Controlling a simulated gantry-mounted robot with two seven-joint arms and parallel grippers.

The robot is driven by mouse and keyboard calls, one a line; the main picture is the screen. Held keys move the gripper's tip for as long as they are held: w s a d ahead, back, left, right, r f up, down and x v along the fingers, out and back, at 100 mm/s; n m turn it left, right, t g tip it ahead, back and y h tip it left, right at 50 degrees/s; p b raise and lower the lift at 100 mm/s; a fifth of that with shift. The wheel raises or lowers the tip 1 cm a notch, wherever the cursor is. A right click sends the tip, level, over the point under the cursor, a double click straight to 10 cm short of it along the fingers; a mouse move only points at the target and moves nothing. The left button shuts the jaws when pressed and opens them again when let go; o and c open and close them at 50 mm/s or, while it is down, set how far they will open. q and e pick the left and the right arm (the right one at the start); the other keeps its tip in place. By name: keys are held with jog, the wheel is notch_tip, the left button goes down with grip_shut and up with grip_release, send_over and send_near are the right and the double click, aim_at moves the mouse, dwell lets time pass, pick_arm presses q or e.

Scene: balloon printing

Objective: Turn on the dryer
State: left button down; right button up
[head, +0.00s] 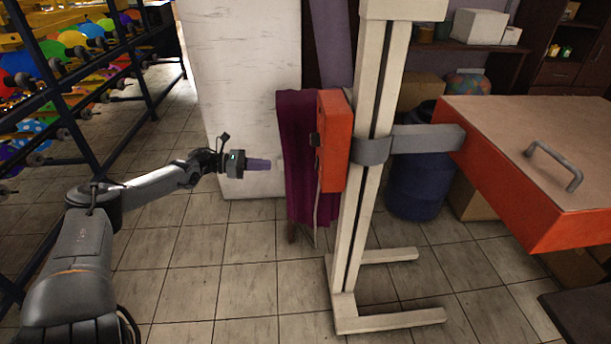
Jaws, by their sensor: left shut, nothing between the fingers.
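The dryer's orange control box (332,165) is fixed to a cream upright post (375,120), with small dark switches on its left side. A grey clamp joins the post to a large orange dryer body (525,165) with a grey handle (556,166) on its tan top. My left gripper (268,164) points right toward the control box. Its fingers are shut and empty, with a gap between them and the box. A purple cloth (297,130) hangs behind the box's left side. My right gripper is out of view.
Dark racks with coloured balloons (75,60) stand at the left. A white panel (240,90) stands behind my left gripper. A blue barrel (416,188) and cardboard boxes sit behind the post.

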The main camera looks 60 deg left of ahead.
pick_arm(q)
jog(key=shift+w+f, duration=0.1)
jog(key=shift+f, duration=0.05)
dwell(0.3)
jog(key=b, duration=1.3)
send_near(317, 163)
jog(key=w+d+f, duration=0.1)
jog(key=w+f, duration=0.2)
jog(key=w, duration=0.2)
jog(key=shift+w+d+f, duration=0.3)
jog(key=shift+w+d, duration=0.15)
jog(key=shift+w, duration=0.1)
